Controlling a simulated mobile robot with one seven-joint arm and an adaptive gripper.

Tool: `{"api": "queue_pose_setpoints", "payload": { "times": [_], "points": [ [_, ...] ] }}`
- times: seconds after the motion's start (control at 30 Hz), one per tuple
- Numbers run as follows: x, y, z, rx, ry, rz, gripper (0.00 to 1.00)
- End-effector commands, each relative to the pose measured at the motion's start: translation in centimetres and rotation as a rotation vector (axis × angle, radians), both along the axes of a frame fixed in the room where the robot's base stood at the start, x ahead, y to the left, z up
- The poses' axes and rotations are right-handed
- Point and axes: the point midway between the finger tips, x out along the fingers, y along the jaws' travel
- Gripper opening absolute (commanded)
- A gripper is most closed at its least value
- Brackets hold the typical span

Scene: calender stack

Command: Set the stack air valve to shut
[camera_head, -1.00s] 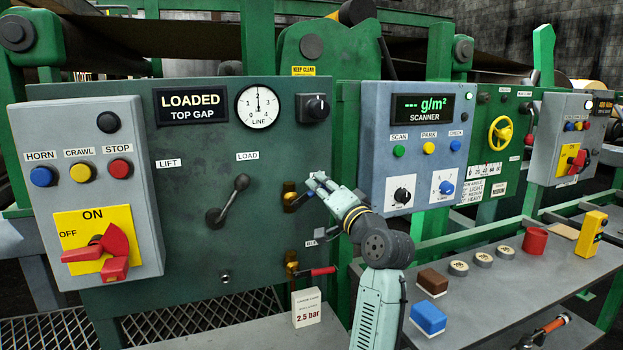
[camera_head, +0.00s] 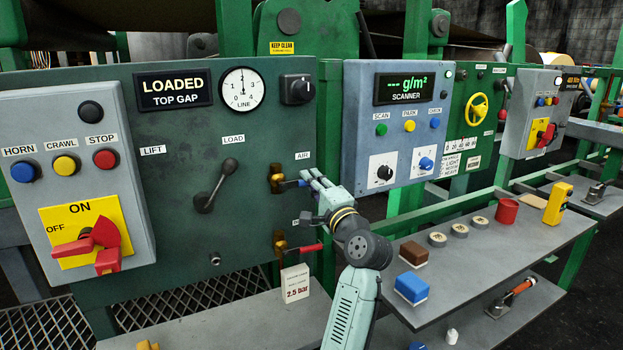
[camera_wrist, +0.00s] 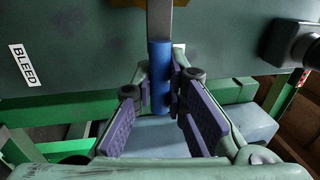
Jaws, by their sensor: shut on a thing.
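The stack air valve (camera_head: 277,178) is a brass body on the green panel below the AIR label (camera_head: 303,155). Its lever, with a blue sleeve (camera_head: 294,183), points right from the body, roughly level in the head view. My gripper (camera_head: 309,179) is at the lever's free end. In the wrist view the blue sleeve (camera_wrist: 159,70) hangs on a grey shank between the fingers of my gripper (camera_wrist: 164,95), which are closed on it. The fingers hide the sleeve's end in the head view.
A second brass valve with a red lever (camera_head: 306,248) sits below, with a 2.5 bar card (camera_head: 296,284) under it. The BLEED label (camera_wrist: 24,65) shows in the wrist view. The scanner box (camera_head: 405,120) is to the right, above a bench (camera_head: 470,275) with blocks and a red cup.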

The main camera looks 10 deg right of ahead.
Motion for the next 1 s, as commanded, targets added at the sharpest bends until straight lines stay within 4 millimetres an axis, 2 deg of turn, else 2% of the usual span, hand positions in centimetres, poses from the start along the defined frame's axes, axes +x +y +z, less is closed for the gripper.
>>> {"api": "queue_pose_setpoints", "payload": {
  "times": [0.4, 0.43, 0.7, 1.0],
  "points": [
    [0.01, -0.06, -0.22, 0.009, 0.006, 0.0, 0.0],
    [0.02, -0.06, -0.23, 0.009, 0.006, 0.0, 0.15],
    [0.02, -0.05, -0.15, 0.007, 0.004, 0.0, 0.33],
    [-0.05, -0.05, -0.1, 0.007, 0.003, -0.001, 0.34]
  ]
}}
